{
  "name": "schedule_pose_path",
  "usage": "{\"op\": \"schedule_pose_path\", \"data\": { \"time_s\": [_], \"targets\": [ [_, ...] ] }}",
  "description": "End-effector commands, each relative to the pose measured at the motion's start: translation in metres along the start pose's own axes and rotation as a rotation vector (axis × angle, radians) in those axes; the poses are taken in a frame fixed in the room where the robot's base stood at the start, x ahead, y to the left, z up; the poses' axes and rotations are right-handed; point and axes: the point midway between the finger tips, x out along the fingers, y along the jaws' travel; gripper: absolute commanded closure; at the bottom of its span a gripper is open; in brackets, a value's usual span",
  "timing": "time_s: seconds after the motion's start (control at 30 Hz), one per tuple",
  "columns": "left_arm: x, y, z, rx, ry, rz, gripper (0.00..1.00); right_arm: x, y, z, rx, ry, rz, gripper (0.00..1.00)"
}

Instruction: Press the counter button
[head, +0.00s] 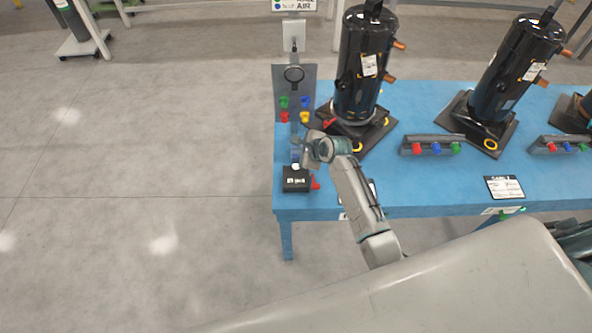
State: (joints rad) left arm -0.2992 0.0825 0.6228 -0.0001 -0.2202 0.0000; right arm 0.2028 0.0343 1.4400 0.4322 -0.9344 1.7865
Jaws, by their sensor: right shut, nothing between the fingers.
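The counter (296,183) is a small black box with a pale display, at the front left corner of the blue table. A small white round button (295,167) shows at its back edge. My right gripper (309,160) is shut and empty. It hangs just behind and to the right of the counter in the picture, close to the button. I cannot tell whether the fingertips touch it. My left gripper is not in view.
A black compressor (362,65) stands on a dark base plate behind my right wrist, with another compressor (515,70) further right. Racks of coloured caps (433,146) and a card (504,188) lie on the blue table (400,200).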

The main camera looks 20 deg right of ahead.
Motion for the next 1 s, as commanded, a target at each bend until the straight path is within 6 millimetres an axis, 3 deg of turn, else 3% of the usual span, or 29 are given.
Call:
{"op": "schedule_pose_path", "data": {
  "time_s": [0.03, 0.2, 0.5, 1.0],
  "targets": [
    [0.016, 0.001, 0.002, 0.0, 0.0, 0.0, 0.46, 0.01, 0.007, -0.007, 0.0, 0.0, 0.0, 1.0],
    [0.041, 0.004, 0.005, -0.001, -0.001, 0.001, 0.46, 0.023, 0.017, -0.017, 0.0, 0.0, 0.0, 1.0],
    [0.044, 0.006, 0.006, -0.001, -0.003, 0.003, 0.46, 0.037, 0.027, -0.027, 0.0, 0.001, 0.001, 1.0],
    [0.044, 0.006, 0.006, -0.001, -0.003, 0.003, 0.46, 0.037, 0.027, -0.027, 0.0, 0.0, 0.001, 1.0]
  ]
}}
